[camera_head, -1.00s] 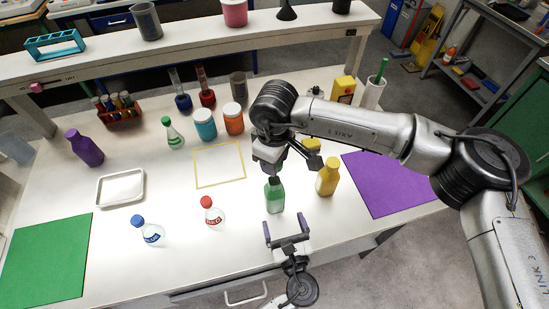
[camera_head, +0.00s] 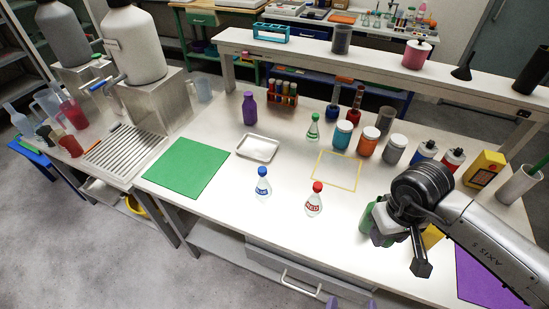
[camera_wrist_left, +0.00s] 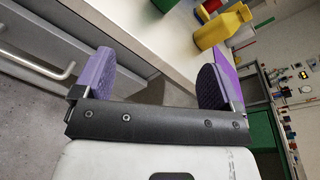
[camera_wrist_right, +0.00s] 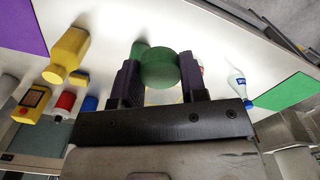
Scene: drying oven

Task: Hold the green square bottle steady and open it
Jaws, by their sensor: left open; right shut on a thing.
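The green square bottle (camera_head: 367,220) stands near the front of the white table. My right gripper (camera_head: 385,235) mostly covers it in the head view. In the right wrist view, my right gripper (camera_wrist_right: 155,80) is shut on a round green cap (camera_wrist_right: 158,68). Some green of the bottle (camera_wrist_right: 139,48) shows behind the cap; I cannot tell if they are joined. My left gripper's purple fingertips (camera_head: 353,304) barely show at the bottom edge of the head view. In the left wrist view, my left gripper (camera_wrist_left: 155,75) is open and empty, apart from the bottle.
A yellow bottle (camera_wrist_left: 222,28) stands close beside the green one. The red-capped bottle (camera_head: 314,200) and blue-capped bottle (camera_head: 263,186) stand to the left. A metal tray (camera_head: 258,148) and green mat (camera_head: 188,172) lie farther left. A drawer handle (camera_wrist_left: 45,62) sticks out at the front.

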